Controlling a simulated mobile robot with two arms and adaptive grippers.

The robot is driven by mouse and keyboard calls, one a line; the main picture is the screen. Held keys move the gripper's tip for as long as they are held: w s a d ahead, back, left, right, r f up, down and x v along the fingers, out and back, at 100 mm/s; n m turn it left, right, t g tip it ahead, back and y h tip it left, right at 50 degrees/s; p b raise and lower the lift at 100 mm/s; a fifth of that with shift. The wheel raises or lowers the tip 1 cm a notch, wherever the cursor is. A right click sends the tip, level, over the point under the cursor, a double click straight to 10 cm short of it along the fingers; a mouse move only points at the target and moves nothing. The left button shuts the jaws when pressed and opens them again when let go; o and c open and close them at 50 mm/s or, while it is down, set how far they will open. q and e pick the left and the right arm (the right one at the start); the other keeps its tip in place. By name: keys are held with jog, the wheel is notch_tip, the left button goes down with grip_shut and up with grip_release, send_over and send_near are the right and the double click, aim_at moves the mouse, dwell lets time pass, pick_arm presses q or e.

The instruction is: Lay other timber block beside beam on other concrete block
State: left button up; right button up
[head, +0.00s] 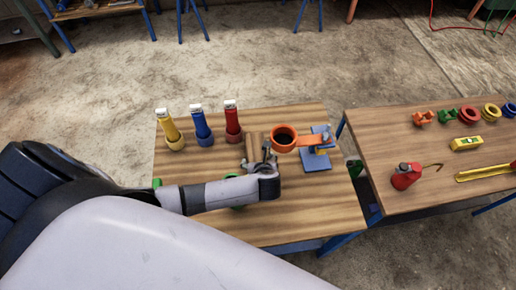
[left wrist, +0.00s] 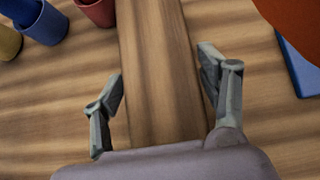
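A timber piece (head: 253,143) lies on the near wooden table, left of an orange ring. My left gripper (head: 260,160) is over its near part. In the left wrist view the timber (left wrist: 158,40) runs lengthwise between the two fingers of my left gripper (left wrist: 161,68). The fingers are spread, with a gap on each side of the wood. I cannot tell whether this is the block or the beam. I cannot make out a concrete block, and my arm hides part of the tabletop. My right gripper is not in view.
An orange ring (head: 283,138) on a blue stand (head: 316,161) is close on the right. Yellow, blue (head: 201,124) and red bottle-like items stand at the back left. A second table (head: 420,192) on the right holds a red can (head: 405,177) and several small items.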

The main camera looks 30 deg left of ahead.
pick_arm(q)
jog(key=c, duration=0.8)
grip_shut()
jog(key=shift+w+r, duration=0.1)
jog(key=shift+r, duration=0.05)
jog(key=shift+r, duration=0.6)
notch_tip(320, 180, up, 2)
jog(key=shift+r, duration=0.15)
jog(key=s+d, duration=0.3)
jog(key=s, duration=0.1)
jog(key=s+d, duration=0.3)
jog(key=s, duration=0.1)
jog(key=s+d+b, duration=0.1)
jog(key=s+d, duration=0.3)
jog(key=s, duration=0.1)
jog(key=shift+s+d, duration=0.35)
jog(key=shift+s, duration=0.2)
jog(key=shift+s+d, duration=0.1)
jog(key=shift+s, duration=0.1)
